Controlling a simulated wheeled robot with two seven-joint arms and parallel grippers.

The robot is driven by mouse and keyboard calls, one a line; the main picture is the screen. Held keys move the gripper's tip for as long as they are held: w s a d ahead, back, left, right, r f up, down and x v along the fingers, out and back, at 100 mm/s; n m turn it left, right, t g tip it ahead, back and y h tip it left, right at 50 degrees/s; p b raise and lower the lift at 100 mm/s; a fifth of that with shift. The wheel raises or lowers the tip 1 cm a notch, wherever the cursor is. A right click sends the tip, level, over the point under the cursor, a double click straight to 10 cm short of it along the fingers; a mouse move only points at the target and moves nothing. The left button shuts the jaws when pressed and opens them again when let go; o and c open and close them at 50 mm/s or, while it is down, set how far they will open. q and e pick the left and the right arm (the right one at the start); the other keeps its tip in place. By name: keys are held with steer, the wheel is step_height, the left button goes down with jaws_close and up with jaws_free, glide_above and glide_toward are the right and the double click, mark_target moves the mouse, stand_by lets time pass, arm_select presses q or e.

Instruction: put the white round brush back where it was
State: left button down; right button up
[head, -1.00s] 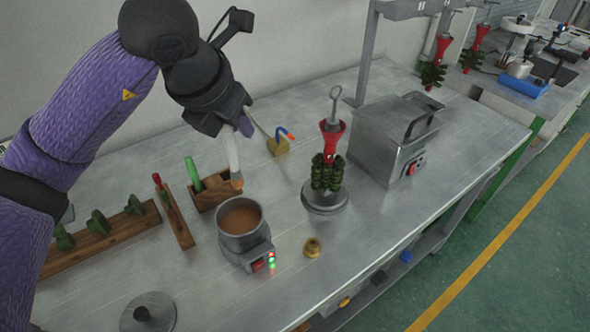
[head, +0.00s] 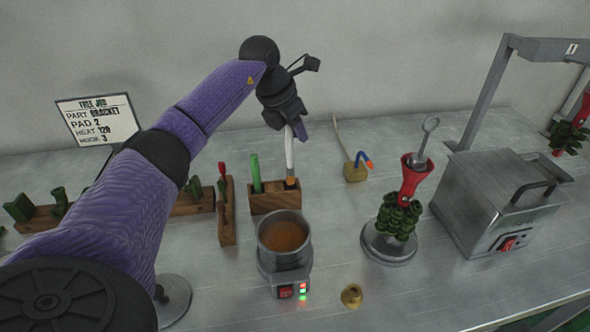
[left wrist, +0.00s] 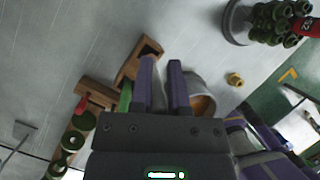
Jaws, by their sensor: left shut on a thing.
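My left gripper (head: 296,138) is shut on the white round brush (head: 290,157), which hangs nearly upright with its orange end down. That end is at the right part of the small wooden holder (head: 275,202), at about its top edge. I cannot tell whether it is inside the opening. A green-handled tool (head: 256,174) stands in the left part of the holder. My right gripper is not in view.
A heated pot (head: 283,237) of brown wax stands just in front of the holder. A wooden rack with a red-handled tool (head: 222,175) is to its left.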

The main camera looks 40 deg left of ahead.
arm_select(q)
step_height(320, 180, down, 6)
steer(key=shift+f+b, duration=0.2)
steer(key=shift+b, duration=0.55)
steer(key=shift+f, duration=0.1)
steer(key=c, duration=0.6)
jaws_free()
steer(key=p+v, duration=0.3)
steer(key=v, duration=0.9)
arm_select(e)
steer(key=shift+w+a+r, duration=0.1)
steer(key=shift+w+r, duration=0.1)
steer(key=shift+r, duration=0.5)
